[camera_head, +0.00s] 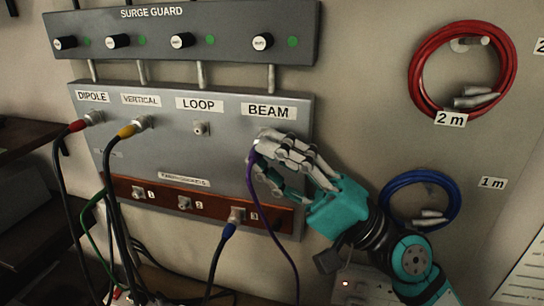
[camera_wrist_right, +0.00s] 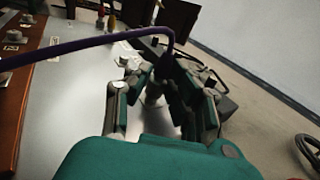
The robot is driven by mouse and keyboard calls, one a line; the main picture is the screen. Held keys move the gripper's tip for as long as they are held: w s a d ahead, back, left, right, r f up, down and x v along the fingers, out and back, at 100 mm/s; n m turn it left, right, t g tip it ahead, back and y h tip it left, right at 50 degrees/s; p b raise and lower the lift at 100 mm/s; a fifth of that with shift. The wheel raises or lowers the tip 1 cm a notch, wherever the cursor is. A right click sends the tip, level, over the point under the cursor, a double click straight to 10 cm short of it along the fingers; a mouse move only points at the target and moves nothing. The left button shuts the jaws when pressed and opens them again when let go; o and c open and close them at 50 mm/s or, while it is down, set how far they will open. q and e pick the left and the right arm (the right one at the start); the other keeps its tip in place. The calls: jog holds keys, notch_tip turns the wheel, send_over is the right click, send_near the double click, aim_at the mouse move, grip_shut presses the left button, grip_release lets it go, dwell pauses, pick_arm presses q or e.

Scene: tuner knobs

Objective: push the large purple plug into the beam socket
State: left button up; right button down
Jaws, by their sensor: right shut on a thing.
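My right gripper (camera_head: 264,160) is shut on the purple plug just under the BEAM label (camera_head: 269,111) on the grey panel. The plug body is mostly hidden by my fingers. Its purple cable (camera_head: 251,192) comes out at the fingertips and hangs down past the lower strip. The BEAM socket is hidden behind my fingers, so I cannot tell how deep the plug sits. In the right wrist view, my fingers (camera_wrist_right: 162,92) close around the plug and the purple cable (camera_wrist_right: 88,43) arches off to the left. My left gripper is not in view.
A red plug (camera_head: 77,126) is at DIPOLE and a yellow plug (camera_head: 127,131) at VERTICAL. The LOOP socket (camera_head: 200,129) is empty. A blue plug (camera_head: 229,230) is at the brown strip (camera_head: 130,192). Red (camera_head: 414,72) and blue (camera_head: 392,184) cable coils hang at right.

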jog(key=shift+w+d+b, duration=0.1)
jog(key=shift+w+b, duration=0.3)
jog(key=shift+b, duration=0.3)
dwell(2.9)
jog(key=c, duration=1.1)
grip_release()
jog(key=v, duration=1.2)
jog(key=shift+f, duration=0.1)
